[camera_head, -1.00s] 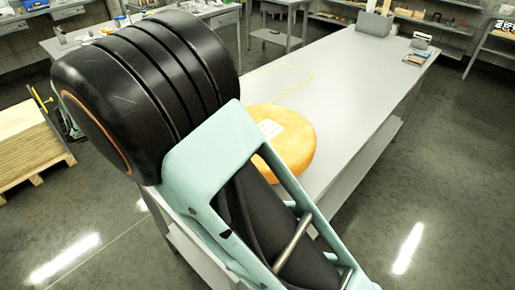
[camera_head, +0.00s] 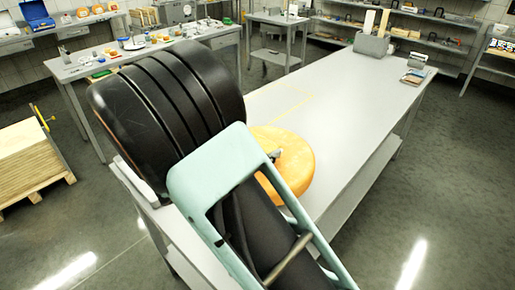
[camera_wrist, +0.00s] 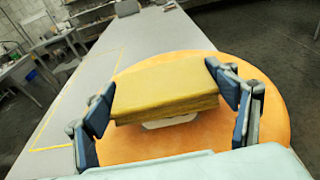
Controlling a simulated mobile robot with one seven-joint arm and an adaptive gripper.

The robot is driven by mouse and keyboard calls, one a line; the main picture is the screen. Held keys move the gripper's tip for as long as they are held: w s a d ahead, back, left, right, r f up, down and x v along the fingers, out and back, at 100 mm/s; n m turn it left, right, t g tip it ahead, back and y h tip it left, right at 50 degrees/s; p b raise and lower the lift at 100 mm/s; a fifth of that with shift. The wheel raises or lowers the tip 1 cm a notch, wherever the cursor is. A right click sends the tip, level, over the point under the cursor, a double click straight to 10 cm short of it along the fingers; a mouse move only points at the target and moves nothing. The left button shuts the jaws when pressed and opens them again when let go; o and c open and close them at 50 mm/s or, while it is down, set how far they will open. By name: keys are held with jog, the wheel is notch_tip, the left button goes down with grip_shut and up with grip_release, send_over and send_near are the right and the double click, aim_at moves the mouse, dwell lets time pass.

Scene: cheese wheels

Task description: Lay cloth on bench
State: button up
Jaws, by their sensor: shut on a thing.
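A folded yellow cloth (camera_wrist: 165,85) sits between the blue finger pads of my gripper (camera_wrist: 167,98) in the wrist view. My gripper is shut on it, and it appears over the orange cheese wheel (camera_wrist: 255,120); the gap beneath it cannot be told. Part of a white label shows under the cloth's near edge. The wheel lies on the grey bench (camera_head: 345,80) and shows in the head view (camera_head: 296,170), partly behind my arm. A yellow outlined area (camera_wrist: 75,100) is marked on the bench to the left of the wheel. The cloth is hidden in the head view.
A grey box (camera_head: 371,44) with upright boards and small items (camera_head: 414,76) stand at the bench's far end. The bench between them and the wheel is clear. A side table (camera_head: 150,55) with several objects and a pallet stack (camera_head: 30,155) are at the left.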

jog(key=shift+f, duration=0.65)
jog(key=shift+f+b, duration=0.4)
jog(key=shift+f, duration=0.25)
jog(key=o, duration=1)
